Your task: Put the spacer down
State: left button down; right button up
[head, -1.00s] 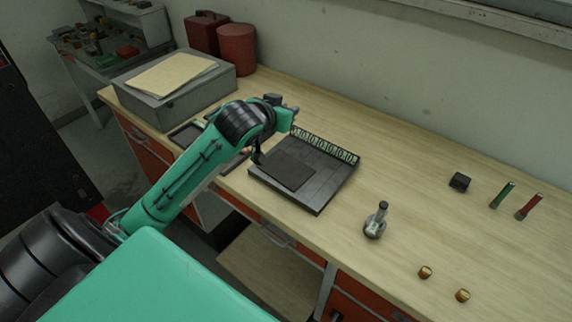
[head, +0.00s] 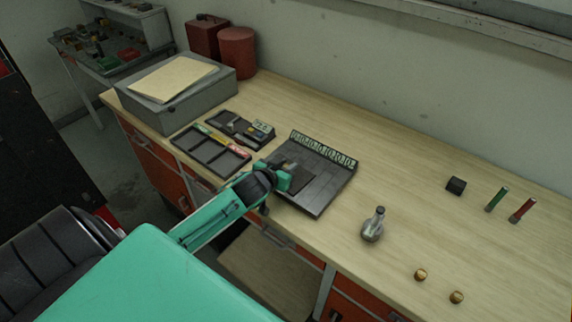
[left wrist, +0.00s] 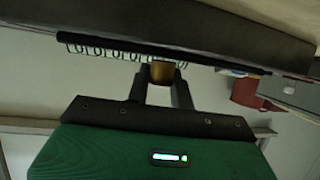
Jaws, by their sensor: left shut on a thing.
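My left gripper (head: 291,177) is over the left part of the dark board (head: 325,190), which has a raised row of pale loop-shaped marks along its back edge. In the left wrist view, the two fingers of the left gripper (left wrist: 161,88) are shut on a small brass-coloured spacer (left wrist: 162,73). The spacer is close to a dark slab edge in that view; I cannot tell whether they touch. In the head view the held spacer is hidden by the gripper. My right gripper is not in view.
A compartment tray (head: 209,152) and a smaller parts tray (head: 240,130) lie left of the board. A metal stemmed part (head: 373,226), two brass pieces (head: 420,275), a black block (head: 456,186) and green and red sticks (head: 497,199) stand right. Between them the bench is clear.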

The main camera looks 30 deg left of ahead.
pick_arm(q)
jog(key=shift+f, duration=0.15)
jog(key=c, duration=1.5)
grip_release()
jog(key=o, duration=0.3)
jog(key=b+v, duration=0.2)
jog(key=v, duration=0.8)
jog(key=shift+s, duration=0.3)
jog(key=shift+s+d+r+b, duration=0.1)
jog(key=shift+s+r+b, duration=0.3)
jog(key=shift+s, duration=0.2)
